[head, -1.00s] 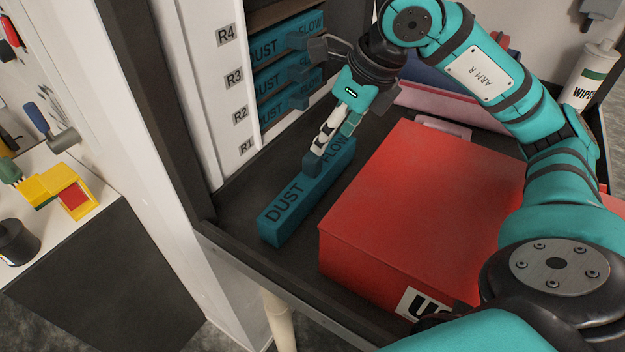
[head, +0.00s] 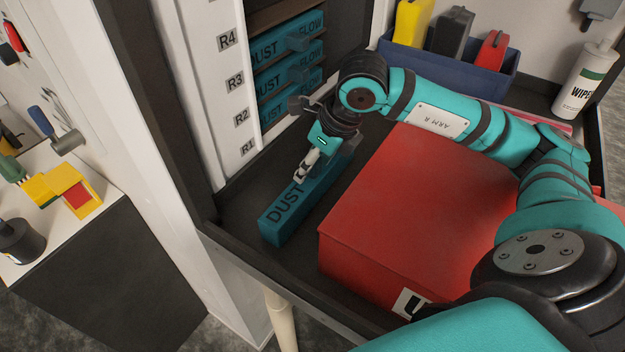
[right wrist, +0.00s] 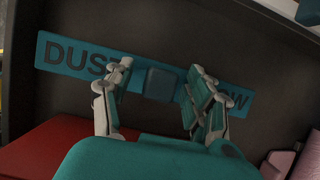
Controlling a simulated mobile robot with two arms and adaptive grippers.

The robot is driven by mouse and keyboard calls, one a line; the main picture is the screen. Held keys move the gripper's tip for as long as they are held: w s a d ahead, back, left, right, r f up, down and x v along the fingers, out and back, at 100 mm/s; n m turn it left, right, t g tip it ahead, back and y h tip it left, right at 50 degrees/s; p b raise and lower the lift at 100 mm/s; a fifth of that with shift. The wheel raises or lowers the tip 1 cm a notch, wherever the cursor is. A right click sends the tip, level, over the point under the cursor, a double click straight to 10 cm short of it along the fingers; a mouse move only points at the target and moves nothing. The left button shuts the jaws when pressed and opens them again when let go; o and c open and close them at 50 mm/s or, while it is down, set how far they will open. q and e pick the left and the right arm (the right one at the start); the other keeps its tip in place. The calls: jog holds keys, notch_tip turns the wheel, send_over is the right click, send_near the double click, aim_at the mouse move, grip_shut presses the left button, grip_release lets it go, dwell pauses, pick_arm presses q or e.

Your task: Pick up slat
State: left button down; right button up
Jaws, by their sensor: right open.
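The loose slat (head: 280,218) is a teal bar lettered DUST FLOW. It lies flat on the dark bench tray between the rack and a red box. In the right wrist view the slat (right wrist: 75,56) runs across the picture with a square raised knob (right wrist: 160,82) at its middle. My right gripper (head: 302,178) is low over the slat, pointing down. Its open fingers stand on either side of the knob in the right wrist view, with gaps left and right. Whether they touch the slat's face, I cannot tell. My left gripper is not in view.
Teal slats (head: 285,45) sit in the white rack (head: 222,90) marked R1 to R4. The large red box (head: 400,210) stands close to the right of the loose slat. A blue bin (head: 455,70) and a wipes bottle (head: 585,80) stand behind.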

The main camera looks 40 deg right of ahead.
grip_shut()
dwell(0.5)
